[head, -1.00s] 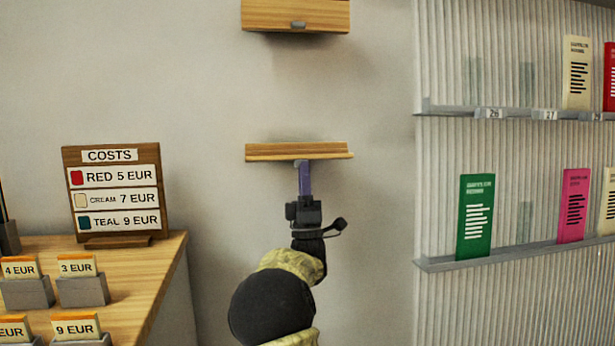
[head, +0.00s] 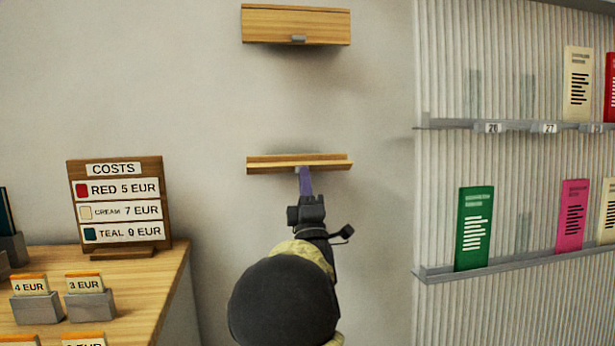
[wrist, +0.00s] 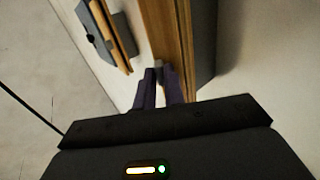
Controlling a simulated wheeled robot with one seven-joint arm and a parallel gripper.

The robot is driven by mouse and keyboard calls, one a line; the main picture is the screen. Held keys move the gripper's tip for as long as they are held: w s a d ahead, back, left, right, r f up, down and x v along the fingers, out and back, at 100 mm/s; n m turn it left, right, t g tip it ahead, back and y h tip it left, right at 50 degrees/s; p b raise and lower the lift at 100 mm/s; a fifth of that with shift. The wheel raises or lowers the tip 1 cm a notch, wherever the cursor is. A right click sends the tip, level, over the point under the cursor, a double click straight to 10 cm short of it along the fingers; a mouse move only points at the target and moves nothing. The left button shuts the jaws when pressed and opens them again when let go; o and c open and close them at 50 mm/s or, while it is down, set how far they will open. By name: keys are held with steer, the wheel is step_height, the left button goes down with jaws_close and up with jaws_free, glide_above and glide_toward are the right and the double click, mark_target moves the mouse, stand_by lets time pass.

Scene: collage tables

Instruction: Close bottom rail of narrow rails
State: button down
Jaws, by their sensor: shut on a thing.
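The bottom rail (head: 325,164) is a narrow wooden shelf-like piece on the wall with a small grey handle at its front edge. My gripper (head: 304,172) reaches up to it from below, and its purple fingers are shut on that handle. In the wrist view the fingers (wrist: 159,86) close around the grey handle (wrist: 159,66) beside the rail's wooden face (wrist: 165,30). The upper rail (head: 296,24) is a wooden box front with a grey handle, higher on the wall. The inside of the bottom rail is hardly visible.
A wooden table at left holds a COSTS sign (head: 118,206) and grey price holders (head: 90,303). At right, a ribbed panel has ledges (head: 500,263) with coloured cards, including a green card (head: 474,228). The wall between is clear.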

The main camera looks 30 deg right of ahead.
steer(key=r+g+y+p, duration=0.1)
steer(key=g+p, duration=0.2)
steer(key=p, duration=0.3)
steer(key=r+g+y+p, duration=0.1)
steer(key=r+g+p, duration=0.1)
steer(key=p, duration=0.5)
steer(key=w+r+g+y+p, duration=0.1)
steer(key=r+g+p, duration=0.1)
steer(key=g+p, duration=0.2)
steer(key=shift+a+g+p, duration=0.25)
steer(key=shift+g+p, duration=0.15)
steer(key=shift+p, duration=0.95)
steer(key=shift+f, duration=0.15)
steer(key=c, duration=1.5)
jaws_free()
steer(key=shift+w+a, duration=0.1)
steer(key=shift+a, duration=0.05)
steer(key=shift+d+f, duration=0.1)
steer(key=shift+d, duration=0.15)
steer(key=v, duration=0.6)
steer(key=p+v, duration=0.1)
steer(key=v, duration=1)
steer(key=shift+s+a+r+p, duration=0.15)
steer(key=shift+s+r+p, duration=0.15)
steer(key=shift+p, duration=0.05)
